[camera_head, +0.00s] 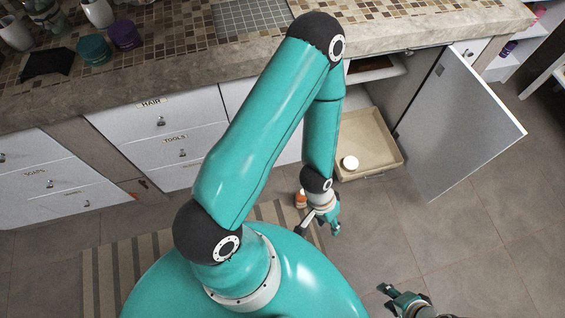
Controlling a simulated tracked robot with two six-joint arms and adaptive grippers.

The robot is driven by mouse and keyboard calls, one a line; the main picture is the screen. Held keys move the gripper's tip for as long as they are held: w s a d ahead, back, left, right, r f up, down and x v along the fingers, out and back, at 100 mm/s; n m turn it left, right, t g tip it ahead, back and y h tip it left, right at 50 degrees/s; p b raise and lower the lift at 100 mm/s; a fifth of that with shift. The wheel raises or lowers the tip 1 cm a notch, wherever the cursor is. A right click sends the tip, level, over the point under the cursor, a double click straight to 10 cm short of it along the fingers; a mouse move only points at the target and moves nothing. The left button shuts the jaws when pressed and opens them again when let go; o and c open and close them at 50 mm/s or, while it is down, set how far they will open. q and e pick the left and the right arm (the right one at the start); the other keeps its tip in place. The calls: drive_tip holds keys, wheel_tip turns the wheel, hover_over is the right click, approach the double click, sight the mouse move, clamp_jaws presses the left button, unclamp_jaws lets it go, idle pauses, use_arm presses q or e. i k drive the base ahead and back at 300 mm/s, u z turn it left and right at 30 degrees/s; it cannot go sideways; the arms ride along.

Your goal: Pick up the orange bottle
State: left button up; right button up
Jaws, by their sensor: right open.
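A small orange object with a white part (301,199), which looks like the orange bottle, shows low down near the edge of the striped mat. My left arm partly covers the area around it. My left gripper (320,229) is just below and to the right of it in the head view, pointing down. The picture is too small to tell whether its fingers are apart or touching anything. My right gripper (386,297) is open at the bottom edge, over the tiled floor, well away from the orange object.
An open cabinet with a grey door (462,125) stands at the right. A pulled-out beige tray (385,165) holds a white round item (350,163). White drawers (165,120) line the counter (150,70). A striped mat (115,270) lies on the floor. Floor at the right is clear.

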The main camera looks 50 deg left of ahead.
sight(300, 199)
drive_tip(key=z, duration=1)
drive_tip(key=i, duration=0.15)
drive_tip(key=u, duration=2.55)
drive_tip(key=k, duration=0.55)
drive_tip(key=u, duration=0.45)
drive_tip(key=i, duration=1.1)
drive_tip(key=z, duration=0.4)
